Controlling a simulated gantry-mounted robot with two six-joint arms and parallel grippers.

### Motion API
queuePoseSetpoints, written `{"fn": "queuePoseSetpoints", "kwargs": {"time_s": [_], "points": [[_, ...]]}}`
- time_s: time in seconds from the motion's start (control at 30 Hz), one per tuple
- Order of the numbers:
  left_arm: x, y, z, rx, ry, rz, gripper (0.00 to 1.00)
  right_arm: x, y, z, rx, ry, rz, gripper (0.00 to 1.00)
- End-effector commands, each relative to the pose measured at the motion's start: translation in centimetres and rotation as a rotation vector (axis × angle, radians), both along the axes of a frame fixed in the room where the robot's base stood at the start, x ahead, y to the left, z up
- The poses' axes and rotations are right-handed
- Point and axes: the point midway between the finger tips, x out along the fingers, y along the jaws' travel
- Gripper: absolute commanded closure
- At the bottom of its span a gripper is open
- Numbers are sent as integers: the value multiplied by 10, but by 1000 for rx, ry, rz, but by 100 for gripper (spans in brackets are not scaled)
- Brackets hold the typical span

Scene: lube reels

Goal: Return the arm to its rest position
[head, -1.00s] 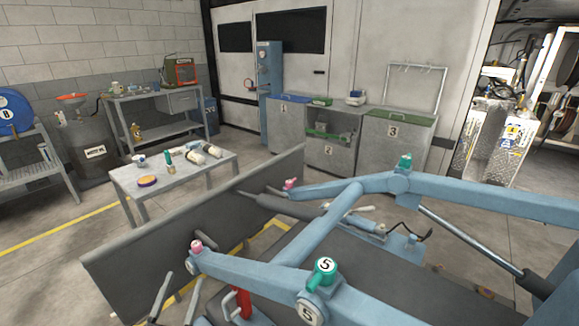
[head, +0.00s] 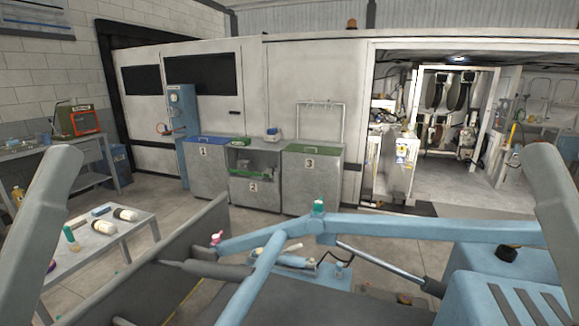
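Neither of my grippers is in the head view. A thick grey link of my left arm (head: 42,225) rises along the left edge. A matching grey link of my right arm (head: 558,220) stands at the right edge. Both have rounded upper ends and lean inward toward the top. Where the hands are, and whether they hold anything, is hidden.
A blue loader frame (head: 400,228) and a dark plate (head: 160,255) fill the near middle. A grey table (head: 62,270) with bottles stands at left. Bins numbered 1 (head: 207,170), 2 (head: 255,190) and 3 (head: 311,180) stand behind. An open doorway is at right.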

Motion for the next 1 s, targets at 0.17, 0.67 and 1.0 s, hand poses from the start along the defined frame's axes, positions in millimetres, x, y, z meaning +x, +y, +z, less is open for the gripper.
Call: {"fn": "queuePoseSetpoints", "kwargs": {"time_s": [0.17, 0.67, 1.0], "points": [[-2, 1, 90, -7, -16, -2, 18, -1, 0, 88, 0, -5, 0, 50], [-1, 1, 324, -9, -14, -2, 18, 0, 0, 322, 0, -4, 0, 50], [-1, 2, 384, -9, -13, -2, 18, 0, 0, 383, 0, -3, 0, 50]]}}
